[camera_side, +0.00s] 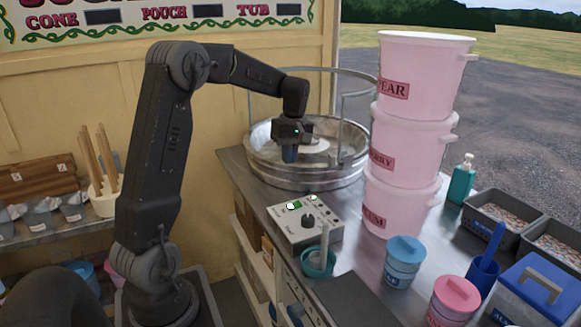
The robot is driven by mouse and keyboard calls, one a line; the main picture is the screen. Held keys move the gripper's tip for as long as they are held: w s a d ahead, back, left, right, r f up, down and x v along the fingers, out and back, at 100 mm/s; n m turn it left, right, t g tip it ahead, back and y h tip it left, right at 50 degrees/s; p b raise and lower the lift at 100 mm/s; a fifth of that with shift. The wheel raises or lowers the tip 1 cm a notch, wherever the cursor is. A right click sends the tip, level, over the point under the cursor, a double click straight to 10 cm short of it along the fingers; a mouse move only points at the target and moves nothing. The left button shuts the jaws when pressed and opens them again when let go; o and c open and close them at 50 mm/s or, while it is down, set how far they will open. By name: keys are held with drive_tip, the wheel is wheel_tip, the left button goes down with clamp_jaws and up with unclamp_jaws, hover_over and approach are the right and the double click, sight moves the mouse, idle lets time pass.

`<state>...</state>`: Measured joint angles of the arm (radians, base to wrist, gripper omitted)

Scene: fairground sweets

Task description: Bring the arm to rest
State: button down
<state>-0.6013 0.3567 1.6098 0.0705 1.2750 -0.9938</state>
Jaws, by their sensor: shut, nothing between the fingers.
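My gripper (290,154) points down at the end of my raised, bent arm. It is shut, with nothing seen in it. It shows in front of the left part of a round metal floss pan (262,172) on the steel counter. Whether it hangs over the pan or in front of it is hard to tell. A pale disc (318,145) sits in the middle of the pan, just right of my gripper.
A control box (305,225) stands before the pan. A pot of sticks (104,200) is left, on a shelf.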

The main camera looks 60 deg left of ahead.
drive_tip(key=shift+r, duration=0.1)
drive_tip(key=s+d+r+m+t, duration=0.2)
drive_tip(key=s+d+r+m, duration=0.3)
drive_tip(key=d, duration=0.5)
drive_tip(key=s+d+r+m+t, duration=0.25)
drive_tip(key=s+d+m, duration=0.25)
drive_tip(key=d+m, duration=0.45)
drive_tip(key=s+d+f+m+t, duration=0.2)
drive_tip(key=s+d+m, duration=0.1)
drive_tip(key=s+d, duration=0.3)
drive_tip(key=shift+s+d+f, duration=0.2)
drive_tip(key=shift+s+d, duration=0.05)
drive_tip(key=shift+s, duration=0.2)
drive_tip(key=c, duration=1.9)
unclamp_jaws()
drive_tip(key=shift+m+t, duration=0.25)
